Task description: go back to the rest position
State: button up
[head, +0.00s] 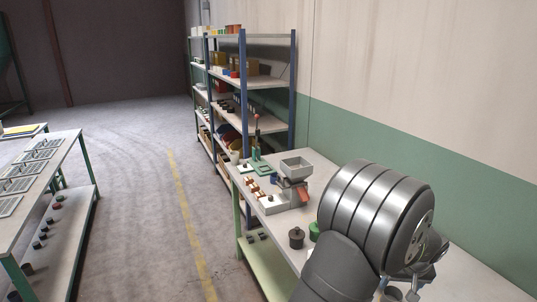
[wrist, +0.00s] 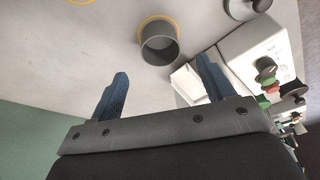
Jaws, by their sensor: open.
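My gripper (wrist: 160,88) shows in the wrist view with its two blue fingers spread wide apart. Nothing is held between them. A grey round cup (wrist: 159,52) with a yellow ring around it stands on the pale bench top (wrist: 60,65), beyond the gap between the fingers. In the head view my arm is in the right foreground over the workbench (head: 470,284) and hides most of my gripper.
Blue shelves (head: 292,90) stand behind. A table with trays (head: 78,140) is at left, across open floor (head: 140,200).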

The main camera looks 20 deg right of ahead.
jog(key=x, duration=0.8)
jog(key=shift+f, duration=0.1)
notch_tip(320, 180, up, 3)
jog(key=shift+f, duration=0.15)
jog(key=shift+r, duration=0.65)
